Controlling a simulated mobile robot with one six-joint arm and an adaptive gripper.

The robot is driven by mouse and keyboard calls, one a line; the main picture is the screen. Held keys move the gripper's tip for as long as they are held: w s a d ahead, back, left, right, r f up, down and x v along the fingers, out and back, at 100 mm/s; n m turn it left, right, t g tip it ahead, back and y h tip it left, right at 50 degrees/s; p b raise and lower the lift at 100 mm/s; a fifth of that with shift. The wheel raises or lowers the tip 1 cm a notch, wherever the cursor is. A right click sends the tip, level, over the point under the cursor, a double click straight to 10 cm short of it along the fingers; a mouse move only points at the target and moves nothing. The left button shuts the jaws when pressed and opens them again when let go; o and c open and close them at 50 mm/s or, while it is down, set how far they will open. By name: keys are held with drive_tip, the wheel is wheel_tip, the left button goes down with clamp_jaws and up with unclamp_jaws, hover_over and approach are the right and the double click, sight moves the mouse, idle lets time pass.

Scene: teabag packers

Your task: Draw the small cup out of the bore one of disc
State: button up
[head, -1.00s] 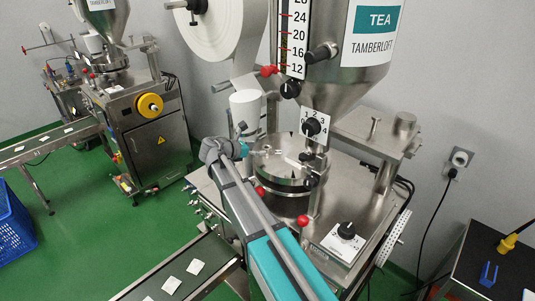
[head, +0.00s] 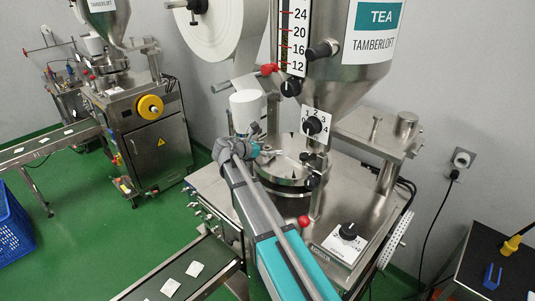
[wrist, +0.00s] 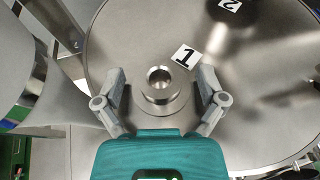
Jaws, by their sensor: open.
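The steel disc (wrist: 245,120) fills most of the wrist view, with a printed label 1 (wrist: 185,56) beside one bore. The small cup (wrist: 160,98) is a round steel piece with a dark hollow, seated at that bore just below and left of the label. My gripper (wrist: 162,76) is open, with one finger left and one right of the cup and visible gaps on both sides. How high the fingertips are above the disc I cannot tell. In the head view my gripper (head: 268,152) is over the left part of the disc (head: 292,184); the cup is not clear there.
The hopper (head: 345,80) and its numbered dial (head: 316,123) stand over the disc's far right side. A white cylinder (head: 247,108) stands behind my gripper. A label 2 (wrist: 230,4) shows farther along the disc. A conveyor (head: 190,272) runs at the lower left.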

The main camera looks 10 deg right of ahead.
drive_tip(key=shift+s, duration=0.1)
clamp_jaws()
drive_tip(key=shift+r, duration=0.15)
idle(0.3)
wheel_tip(320, 180, up, 2)
drive_tip(key=p, duration=0.2)
drive_tip(key=shift+r+p, duration=0.15)
drive_tip(key=shift+p, duration=0.15)
drive_tip(key=s+d+r+p, duration=0.3)
drive_tip(key=s+r+p, duration=0.7)
drive_tip(key=s, duration=0.3)
drive_tip(key=shift+s+r, duration=0.2)
drive_tip(key=shift+s, duration=0.05)
